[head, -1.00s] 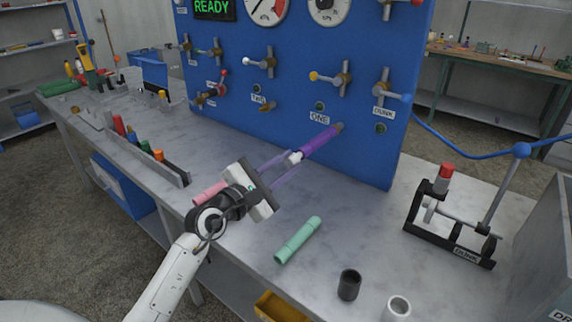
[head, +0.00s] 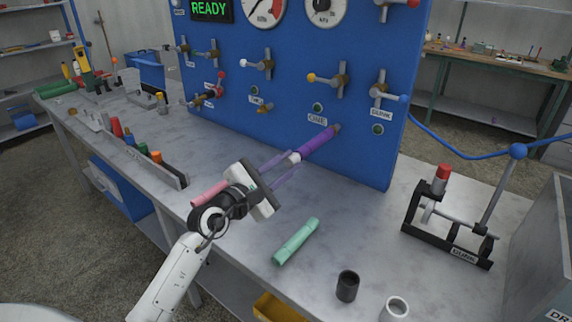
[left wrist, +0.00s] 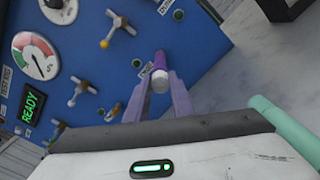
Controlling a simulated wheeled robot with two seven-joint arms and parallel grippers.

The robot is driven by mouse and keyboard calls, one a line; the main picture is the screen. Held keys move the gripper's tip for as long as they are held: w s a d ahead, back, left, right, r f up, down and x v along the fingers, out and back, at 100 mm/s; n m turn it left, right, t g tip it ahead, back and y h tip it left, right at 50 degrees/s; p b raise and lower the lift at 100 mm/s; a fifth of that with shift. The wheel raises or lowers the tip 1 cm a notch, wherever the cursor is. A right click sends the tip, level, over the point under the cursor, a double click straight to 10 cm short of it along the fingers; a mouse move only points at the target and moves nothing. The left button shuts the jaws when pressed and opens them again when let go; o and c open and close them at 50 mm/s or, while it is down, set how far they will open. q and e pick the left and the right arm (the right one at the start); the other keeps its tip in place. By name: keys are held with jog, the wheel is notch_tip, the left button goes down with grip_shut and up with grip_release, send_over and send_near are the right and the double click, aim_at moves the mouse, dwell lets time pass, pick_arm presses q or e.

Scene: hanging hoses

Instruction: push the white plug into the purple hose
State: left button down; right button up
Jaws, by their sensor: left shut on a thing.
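My right gripper is not in view.
A green tube (head: 296,241) and a pink tube (head: 210,193) lie on the grey table (head: 235,270). A dark cup (head: 347,286) and a grey cup (head: 394,309) stand near the front edge. A black stand (head: 445,240) is at the right. Valves stick out of the blue panel (head: 365,150).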

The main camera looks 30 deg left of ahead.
pick_arm(q)
jog(key=shift+w, duration=0.3)
jog(key=shift+r, duration=0.1)
jog(key=c, duration=1.5)
grip_release()
jog(key=shift+w+d, duration=0.1)
jog(key=shift+w, duration=0.05)
jog(key=shift+o, duration=0.2)
jog(key=s+b, duration=0.1)
jog(key=s, duration=0.9)
jog(key=shift+s+a, duration=0.2)
jog(key=shift+a, duration=0.25)
jog(key=shift+d, duration=0.1)
